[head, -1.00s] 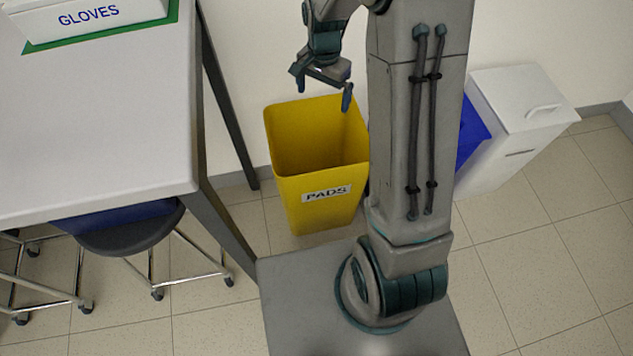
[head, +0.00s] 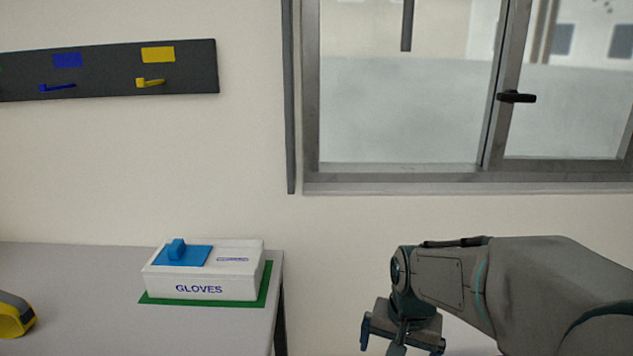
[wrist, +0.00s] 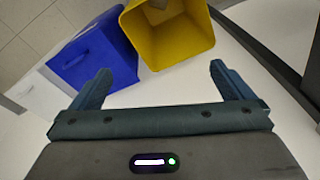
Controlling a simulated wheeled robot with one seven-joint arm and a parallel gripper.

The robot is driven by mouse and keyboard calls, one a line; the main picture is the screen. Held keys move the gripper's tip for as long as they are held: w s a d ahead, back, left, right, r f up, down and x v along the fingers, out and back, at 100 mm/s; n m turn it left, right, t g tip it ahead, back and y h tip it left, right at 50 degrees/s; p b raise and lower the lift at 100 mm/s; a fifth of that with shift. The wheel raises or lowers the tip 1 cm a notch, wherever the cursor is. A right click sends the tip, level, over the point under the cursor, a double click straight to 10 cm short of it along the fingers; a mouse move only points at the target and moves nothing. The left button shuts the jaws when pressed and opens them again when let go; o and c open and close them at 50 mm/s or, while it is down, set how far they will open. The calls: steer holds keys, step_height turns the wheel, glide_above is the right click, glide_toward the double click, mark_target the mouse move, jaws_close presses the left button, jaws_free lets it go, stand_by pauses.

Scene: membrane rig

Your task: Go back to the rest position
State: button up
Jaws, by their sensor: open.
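My gripper (head: 402,345) hangs at the end of my arm at the lower right of the head view, in front of the wall and pointing down. In the wrist view my gripper (wrist: 160,85) has its two fingers wide apart with nothing between them. It is open and empty. Beyond the fingers, the wrist view shows a yellow bin (wrist: 168,42) at the top and a blue bin (wrist: 95,58) to its left, both apart from the fingers.
A table (head: 90,310) at the left bears a white gloves box (head: 205,285) on a green mat (head: 150,299). A yellow and grey object (head: 14,316) lies at the left edge. A hook board (head: 110,70) and a window (head: 400,100) are above. A white bin (wrist: 35,95) stands beside the blue one.

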steer(key=s+r+n+t+p, duration=0.1)
steer(key=s+r+n+p, duration=0.3)
steer(key=s+r+p, duration=0.4)
steer(key=v, duration=0.6)
steer(key=shift+s+d+p, duration=0.15)
steer(key=shift+s+p, duration=0.2)
steer(key=shift+s, duration=0.05)
steer(key=shift+f, duration=0.15)
steer(key=shift+c, duration=0.3)
